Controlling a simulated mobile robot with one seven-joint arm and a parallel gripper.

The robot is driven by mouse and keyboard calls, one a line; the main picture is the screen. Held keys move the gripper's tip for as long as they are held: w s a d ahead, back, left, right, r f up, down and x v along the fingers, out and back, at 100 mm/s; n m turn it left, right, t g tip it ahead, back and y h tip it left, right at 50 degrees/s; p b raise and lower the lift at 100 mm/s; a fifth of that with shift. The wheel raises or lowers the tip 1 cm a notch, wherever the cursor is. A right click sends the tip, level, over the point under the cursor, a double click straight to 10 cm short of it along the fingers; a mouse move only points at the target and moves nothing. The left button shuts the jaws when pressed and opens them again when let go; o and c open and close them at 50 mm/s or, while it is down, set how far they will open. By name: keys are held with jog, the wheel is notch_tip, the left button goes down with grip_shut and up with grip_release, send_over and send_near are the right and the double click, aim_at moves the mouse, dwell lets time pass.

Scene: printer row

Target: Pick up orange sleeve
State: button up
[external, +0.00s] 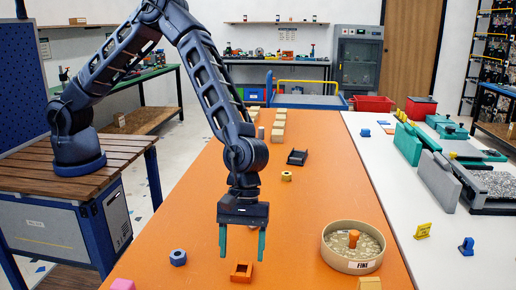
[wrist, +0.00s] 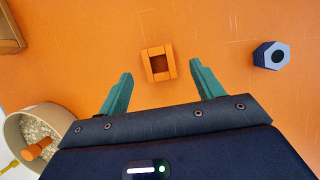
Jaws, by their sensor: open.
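The orange sleeve (external: 241,279) is a small square frame with an open middle, lying on the orange table top near the front. In the wrist view the sleeve (wrist: 160,77) lies ahead of the fingertips and roughly midway between them across the picture. My gripper (external: 242,257) points down with its two green fingers spread wide and nothing between them. It appears above the sleeve, apart from it. In the wrist view my gripper (wrist: 160,70) shows both fingers, one on each side of the sleeve, not touching it.
A round bin marked FINE (external: 362,266) holds pale bits and an orange peg (external: 353,239) to the right. A blue hex nut (external: 178,257) lies left. A pink block (external: 122,285) and a wooden block (external: 369,284) sit at the front edge. Clear table surrounds the sleeve.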

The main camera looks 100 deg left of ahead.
aim_at(242, 262)
jog(key=shift+x, duration=1.85)
jog(key=shift+w, duration=0.1)
jog(key=shift+a, duration=0.1)
jog(key=c, duration=1)
jog(key=shift+c, duration=0.2)
